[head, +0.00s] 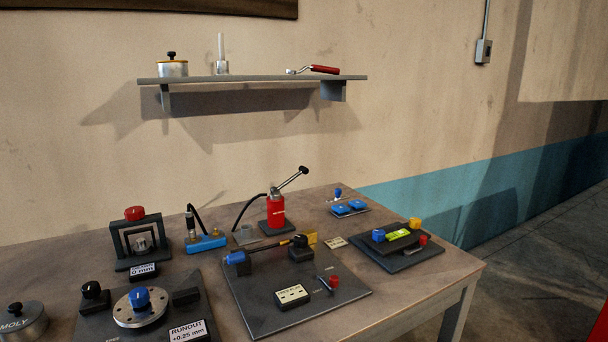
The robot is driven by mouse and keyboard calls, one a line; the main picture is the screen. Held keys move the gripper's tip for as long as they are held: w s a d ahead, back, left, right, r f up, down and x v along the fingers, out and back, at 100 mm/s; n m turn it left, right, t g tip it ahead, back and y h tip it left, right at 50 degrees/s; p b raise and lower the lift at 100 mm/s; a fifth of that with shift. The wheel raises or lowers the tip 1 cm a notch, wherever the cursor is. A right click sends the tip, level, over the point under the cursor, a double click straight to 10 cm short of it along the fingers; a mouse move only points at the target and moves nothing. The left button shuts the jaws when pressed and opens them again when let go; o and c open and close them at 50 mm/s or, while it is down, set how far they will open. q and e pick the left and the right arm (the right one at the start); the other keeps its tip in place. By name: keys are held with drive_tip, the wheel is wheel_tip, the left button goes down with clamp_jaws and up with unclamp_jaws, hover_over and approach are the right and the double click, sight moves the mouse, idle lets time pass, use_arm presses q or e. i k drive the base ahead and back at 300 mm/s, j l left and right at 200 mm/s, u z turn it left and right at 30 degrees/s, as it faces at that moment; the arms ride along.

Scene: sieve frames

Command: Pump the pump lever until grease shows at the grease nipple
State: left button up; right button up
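A red pump (276,211) stands upright on a dark base towards the back of the table. A black hose (247,208) curves from the pump down to the left, near a small grey clear-looking block. To the left, a blue block (207,243) carries a metal fitting and another black hose. I cannot tell which part is the grease nipple, and no grease can be made out. Neither of my grippers is in view.
In front of the pump lies a dark plate (267,317) with a shaft and blue and black knobs. A round flange fixture (141,311) and a red-knobbed press (137,245) are left. A black tray (397,255) is right. A shelf (250,78) hangs above.

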sight(293, 178)
drive_tip(key=l+u, duration=0.2)
drive_tip(key=u, duration=0.15)
drive_tip(key=i+l+u, duration=0.1)
drive_tip(key=u, duration=0.25)
drive_tip(key=l+u, duration=0.5)
drive_tip(key=l, duration=0.25)
drive_tip(key=k+l+u, duration=0.15)
drive_tip(key=l, duration=0.25)
drive_tip(key=k+l, duration=0.1)
drive_tip(key=l, duration=0.85)
drive_tip(key=k+u, duration=0.05)
